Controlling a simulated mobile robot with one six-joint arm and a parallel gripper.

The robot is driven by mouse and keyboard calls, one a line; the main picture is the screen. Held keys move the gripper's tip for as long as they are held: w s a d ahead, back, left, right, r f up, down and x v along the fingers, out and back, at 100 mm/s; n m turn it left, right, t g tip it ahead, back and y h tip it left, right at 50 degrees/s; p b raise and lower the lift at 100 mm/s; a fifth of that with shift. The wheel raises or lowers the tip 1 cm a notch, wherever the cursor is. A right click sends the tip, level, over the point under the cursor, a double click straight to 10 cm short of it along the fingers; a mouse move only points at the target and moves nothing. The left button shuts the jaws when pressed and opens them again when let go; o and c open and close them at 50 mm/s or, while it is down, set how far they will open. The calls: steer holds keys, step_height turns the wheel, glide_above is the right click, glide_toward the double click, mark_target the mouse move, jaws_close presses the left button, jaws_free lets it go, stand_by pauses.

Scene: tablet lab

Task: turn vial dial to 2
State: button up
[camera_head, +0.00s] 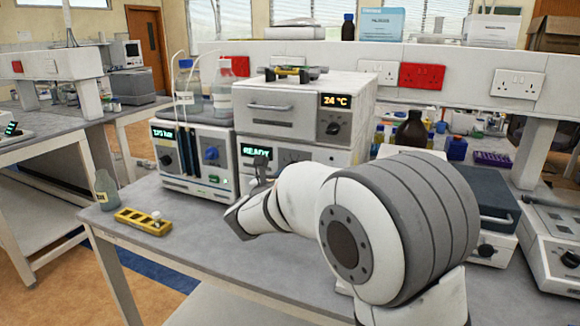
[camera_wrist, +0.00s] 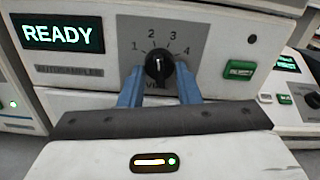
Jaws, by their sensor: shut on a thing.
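The vial dial (camera_wrist: 158,66) is a black knob on the grey front panel of the autosampler (camera_wrist: 85,76), centred in the wrist view. The numbers 1 to 4 arc over it, and VIAL is printed below, partly hidden. Its white pointer mark stands nearly upright, roughly between 2 and 3; I cannot tell the exact setting. My gripper (camera_wrist: 159,72) is shut on the dial, with one blue finger on each side. In the head view my arm hides the dial and most of the autosampler, whose READY display (camera_head: 257,153) shows.
A green switch (camera_wrist: 238,69) sits right of the dial. An oven-like unit reading 24 °C (camera_head: 277,107) stands on the autosampler. A pump unit with bottles (camera_head: 180,160) stands left.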

steer(key=shift+d+f+n+p, duration=0.1)
steer(key=shift+n+p, duration=0.45)
steer(key=shift+n, duration=0.25)
steer(key=shift+f, duration=0.1)
steer(key=o, duration=1)
steer(key=shift+c, duration=0.2)
steer(key=shift+s, duration=0.1)
steer(key=v, duration=0.7)
steer(key=shift+s, duration=0.3)
